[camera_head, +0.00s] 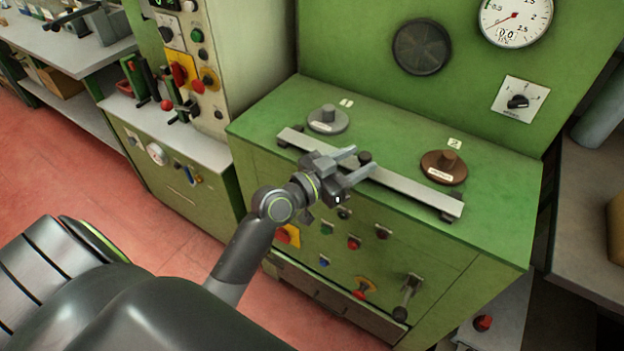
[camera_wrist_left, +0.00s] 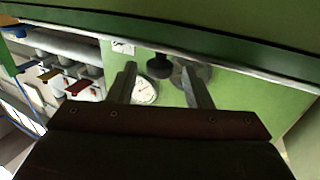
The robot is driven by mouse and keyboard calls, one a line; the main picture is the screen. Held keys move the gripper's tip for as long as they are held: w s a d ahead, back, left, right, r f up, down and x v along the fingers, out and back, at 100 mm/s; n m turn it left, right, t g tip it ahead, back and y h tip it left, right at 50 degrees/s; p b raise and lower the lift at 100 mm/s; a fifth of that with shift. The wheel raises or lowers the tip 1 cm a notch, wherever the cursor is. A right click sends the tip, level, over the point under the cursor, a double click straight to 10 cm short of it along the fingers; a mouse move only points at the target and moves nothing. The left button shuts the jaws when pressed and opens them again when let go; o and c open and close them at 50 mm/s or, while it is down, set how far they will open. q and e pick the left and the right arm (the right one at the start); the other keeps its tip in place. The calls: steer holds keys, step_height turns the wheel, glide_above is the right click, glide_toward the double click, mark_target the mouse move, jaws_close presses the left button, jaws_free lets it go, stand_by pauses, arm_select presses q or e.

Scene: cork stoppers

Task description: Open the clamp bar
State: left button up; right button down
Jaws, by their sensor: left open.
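The clamp bar (camera_head: 410,186) is a long pale metal bar lying across the green cabinet top (camera_head: 290,98). A dark knob (camera_head: 365,158) stands near its middle; this knob also seems to show in the left wrist view (camera_wrist_left: 160,66). My left gripper (camera_head: 359,161) is open, with its two fingers reaching towards the knob from the front. In the left wrist view the knob appears between and beyond the fingers (camera_wrist_left: 160,90). I cannot tell whether they touch it. The gripper hides part of the bar. My right gripper is not in view.
Behind the bar are a grey round lid (camera_head: 326,122) by label 1 and a brown one (camera_head: 443,167) by label 2. The green back panel carries a dial gauge (camera_head: 515,18) and a black round vent (camera_head: 422,47). Knobs and a lever (camera_head: 406,295) project from the cabinet front.

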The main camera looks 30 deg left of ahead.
arm_select(q)
steer(key=b+v, duration=0.2)
steer(key=v, duration=1.2)
steer(key=shift+s, duration=0.3)
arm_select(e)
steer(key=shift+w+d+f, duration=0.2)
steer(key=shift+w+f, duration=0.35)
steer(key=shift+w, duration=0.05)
arm_select(q)
steer(key=shift+a, duration=0.1)
